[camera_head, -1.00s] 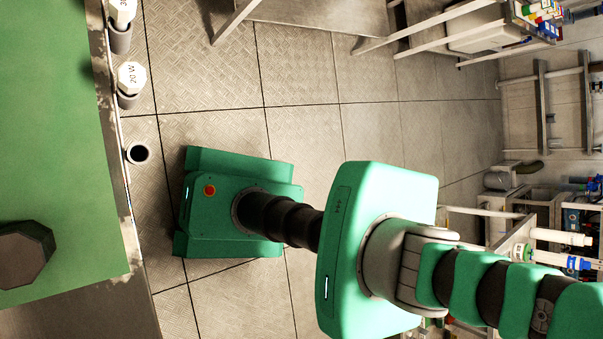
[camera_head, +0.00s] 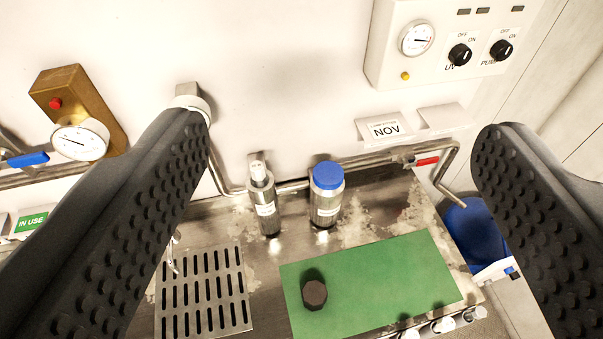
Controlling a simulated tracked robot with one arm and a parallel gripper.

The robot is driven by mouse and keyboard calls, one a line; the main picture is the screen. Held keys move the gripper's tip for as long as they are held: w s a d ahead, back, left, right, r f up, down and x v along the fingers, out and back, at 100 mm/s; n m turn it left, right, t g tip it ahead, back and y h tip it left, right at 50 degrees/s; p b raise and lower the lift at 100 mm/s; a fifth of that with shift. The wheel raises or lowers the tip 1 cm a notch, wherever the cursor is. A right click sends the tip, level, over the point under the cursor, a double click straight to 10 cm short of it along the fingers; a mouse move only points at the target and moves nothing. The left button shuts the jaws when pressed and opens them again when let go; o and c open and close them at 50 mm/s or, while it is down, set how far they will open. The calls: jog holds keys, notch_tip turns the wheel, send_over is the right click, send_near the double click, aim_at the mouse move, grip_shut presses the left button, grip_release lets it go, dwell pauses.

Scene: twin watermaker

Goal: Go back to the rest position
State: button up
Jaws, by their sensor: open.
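My gripper (camera_head: 345,165) shows as two black studded fingers, one at the left and one at the right of the camera view. The fingers are wide apart with nothing between them. They hang above and in front of a metal bench with a green mat (camera_head: 400,275). A dark octagonal piece (camera_head: 314,293) lies on the mat. The rest of my arm is not in view now.
A metal bottle (camera_head: 264,200) and a blue-capped jar (camera_head: 326,195) stand at the back of the bench, beside a slotted drain (camera_head: 205,295). A control panel (camera_head: 440,45) and a gauge (camera_head: 80,142) are on the wall. Several white-capped cylinders (camera_head: 443,325) line the front edge.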

notch_tip(320, 180, down, 6)
jog(key=b, duration=0.5)
jog(key=shift+r+b, duration=0.15)
jog(key=shift+b, duration=0.2)
